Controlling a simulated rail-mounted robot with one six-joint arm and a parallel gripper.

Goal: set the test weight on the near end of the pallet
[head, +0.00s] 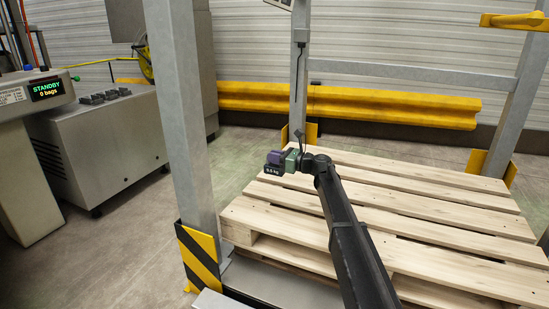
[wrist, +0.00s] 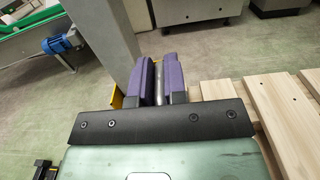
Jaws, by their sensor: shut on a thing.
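The test weight (head: 273,170) is a small dark block with a kg label on its side. My gripper (head: 275,157), with purple fingers, is shut on it and holds it up near the pallet's left edge in the head view. In the wrist view my gripper (wrist: 160,76) has a grey metal part of the test weight (wrist: 159,86) between its purple fingers; the rest of the weight is hidden. The wooden pallet (head: 440,225) lies at the right with bare slats. In the wrist view the pallet (wrist: 270,112) is to the right of the fingers.
A grey post (head: 185,110) with a striped yellow-black foot guard (head: 198,257) stands at the pallet's left corner. A yellow barrier (head: 380,108) runs behind the pallet. A grey cabinet (head: 105,145) and a display reading STANDBY (head: 47,89) stand at left.

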